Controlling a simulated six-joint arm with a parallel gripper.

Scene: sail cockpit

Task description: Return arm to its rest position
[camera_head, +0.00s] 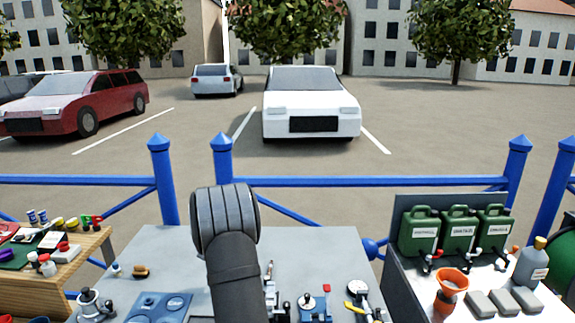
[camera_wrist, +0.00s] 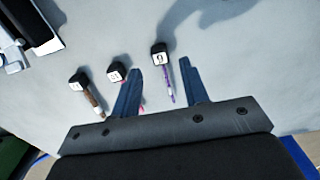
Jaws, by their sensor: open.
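My arm (camera_head: 232,255) rises from the bottom middle of the head view, in front of the grey table (camera_head: 180,250). My gripper (camera_wrist: 159,66) shows in the wrist view with two blue fingers spread apart. It is open, with nothing held between the fingers. The fingers are hidden in the head view.
A wooden table (camera_head: 85,258) stands left, green canisters (camera_head: 458,232) and an orange funnel (camera_head: 451,280) right. Blue railing (camera_head: 350,182) runs behind. Small tools flank the arm.

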